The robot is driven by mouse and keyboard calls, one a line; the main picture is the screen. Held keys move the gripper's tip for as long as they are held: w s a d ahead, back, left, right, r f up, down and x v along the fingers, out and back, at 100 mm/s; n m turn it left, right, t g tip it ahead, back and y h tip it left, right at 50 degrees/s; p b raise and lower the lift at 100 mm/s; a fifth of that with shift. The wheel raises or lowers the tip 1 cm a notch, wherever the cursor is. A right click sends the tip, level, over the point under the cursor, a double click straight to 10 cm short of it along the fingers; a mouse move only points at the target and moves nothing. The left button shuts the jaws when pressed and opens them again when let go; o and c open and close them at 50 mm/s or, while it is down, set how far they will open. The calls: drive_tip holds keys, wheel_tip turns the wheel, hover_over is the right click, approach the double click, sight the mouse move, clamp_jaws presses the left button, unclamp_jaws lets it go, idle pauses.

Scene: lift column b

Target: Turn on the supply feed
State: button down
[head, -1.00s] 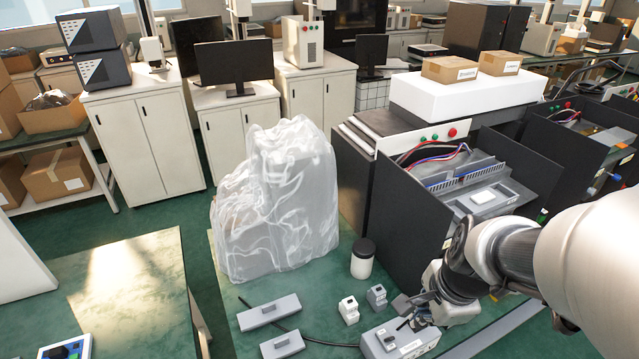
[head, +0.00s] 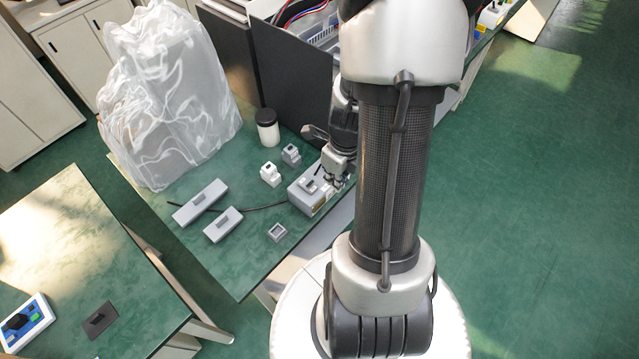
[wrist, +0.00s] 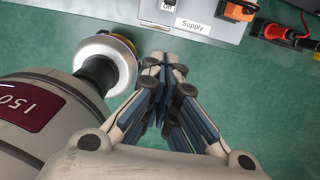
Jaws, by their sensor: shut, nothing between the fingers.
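The grey supply box (head: 303,196) stands near the right edge of the green bench in the head view, with a dark switch on its top. The wrist view shows one edge of this box (wrist: 205,12) at the top, with a "Supply" label and part of an "Off" marking. My gripper (wrist: 153,62) is shut and empty, its fingertips just short of the box edge in the wrist picture. The gap between fingertips and box is hard to judge.
Two flat grey blocks (head: 201,202), small modules (head: 270,174) and a dark-lidded jar (head: 268,128) stand near the box. A black cable runs to it. A plastic-wrapped bundle (head: 165,95) stands behind. An orange connector (wrist: 240,10) and a red plug (wrist: 275,32) lie by the box.

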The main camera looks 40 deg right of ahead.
sight(310, 184)
wheel_tip(310, 184, down, 10)
drive_tip(key=b, duration=0.7)
drive_tip(key=shift+w+a+r+p, duration=0.15)
drive_tip(key=shift+w+r, duration=0.15)
drive_tip(key=shift+w, duration=0.5)
drive_tip(key=shift+w+r+p, duration=0.15)
drive_tip(key=shift+w+r, duration=0.15)
drive_tip(key=shift+w, duration=0.45)
drive_tip(key=shift+w+a+r+p, duration=0.15)
drive_tip(key=shift+w+r, duration=0.15)
drive_tip(key=shift+w, duration=0.5)
drive_tip(key=shift+d+r+p, duration=0.15)
drive_tip(key=shift+d+p, duration=0.1)
drive_tip(key=shift+p, duration=0.05)
